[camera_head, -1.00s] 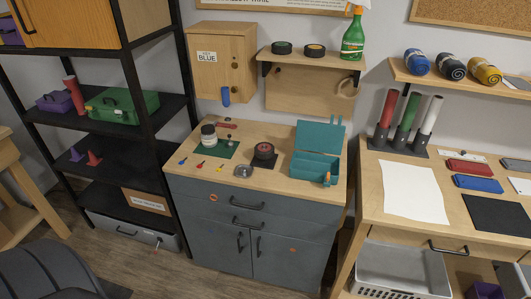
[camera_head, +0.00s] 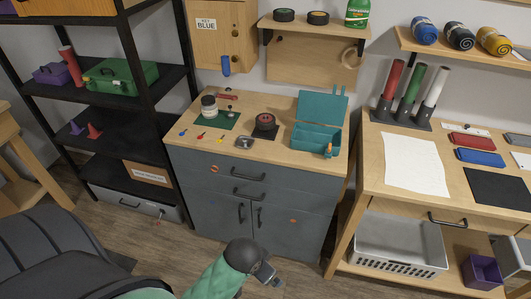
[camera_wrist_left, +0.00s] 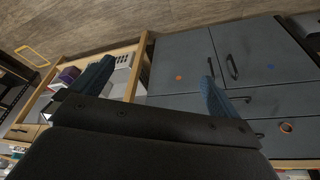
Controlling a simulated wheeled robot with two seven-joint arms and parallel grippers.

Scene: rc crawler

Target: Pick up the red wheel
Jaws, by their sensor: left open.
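A dark wheel with a red hub (camera_head: 265,123) sits on a dark mat on top of the grey cabinet (camera_head: 284,147), left of the open teal toolbox (camera_head: 316,138). My left gripper (camera_head: 268,274) is low in front of the cabinet, at the bottom of the head view, well apart from the wheel. In the left wrist view its two fingers (camera_wrist_left: 155,88) are spread with nothing between them, facing the cabinet's doors and drawers. The wheel does not show in the wrist view. My right gripper is not in view.
The cabinet top also holds a jar (camera_head: 209,106), small coloured keys and a metal part (camera_head: 244,142). Two more dark wheels stand on the wall shelf (camera_head: 314,28). A wooden table (camera_head: 386,204) with a white basket (camera_head: 400,248) below stands right. Open floor lies in front.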

